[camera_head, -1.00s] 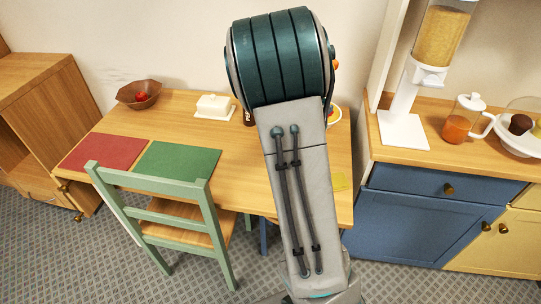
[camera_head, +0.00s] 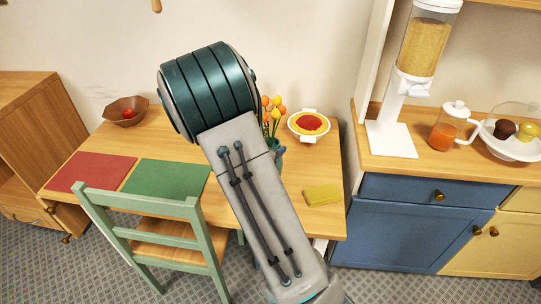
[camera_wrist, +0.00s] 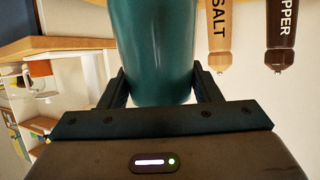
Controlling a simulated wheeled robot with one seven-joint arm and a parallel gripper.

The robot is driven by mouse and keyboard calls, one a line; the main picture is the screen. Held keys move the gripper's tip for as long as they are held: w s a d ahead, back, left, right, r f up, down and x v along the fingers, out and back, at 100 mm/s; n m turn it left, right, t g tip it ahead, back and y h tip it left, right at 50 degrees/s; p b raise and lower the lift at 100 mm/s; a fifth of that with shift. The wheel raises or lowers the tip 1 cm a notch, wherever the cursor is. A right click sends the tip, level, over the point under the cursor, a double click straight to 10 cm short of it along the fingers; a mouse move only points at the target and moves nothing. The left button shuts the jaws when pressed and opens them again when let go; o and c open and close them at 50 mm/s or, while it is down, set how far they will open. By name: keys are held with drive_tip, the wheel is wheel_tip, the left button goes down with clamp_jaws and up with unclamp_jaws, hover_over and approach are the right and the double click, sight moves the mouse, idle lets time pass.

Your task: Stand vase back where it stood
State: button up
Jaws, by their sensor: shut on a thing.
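The teal vase (camera_wrist: 155,45) fills the middle of the wrist view, between the two fingers of my gripper (camera_wrist: 163,88), which is shut on it. In the head view a strip of the teal vase (camera_head: 279,157) shows just right of my arm, with orange and yellow flowers (camera_head: 272,112) above it. My arm hides the rest of the vase and my gripper there. I cannot tell whether the vase's base touches the wooden table (camera_head: 300,175).
A dish of red and yellow food (camera_head: 310,124) and a yellow sponge (camera_head: 322,194) are on the table's right part. Red (camera_head: 92,172) and green (camera_head: 165,178) mats lie left, behind a green chair (camera_head: 150,208). Salt (camera_wrist: 218,35) and pepper (camera_wrist: 282,35) mills show in the wrist view.

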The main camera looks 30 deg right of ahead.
drive_tip(key=shift+f, duration=1.85)
drive_tip(key=o, duration=1.6)
drive_tip(key=shift+f, duration=0.1)
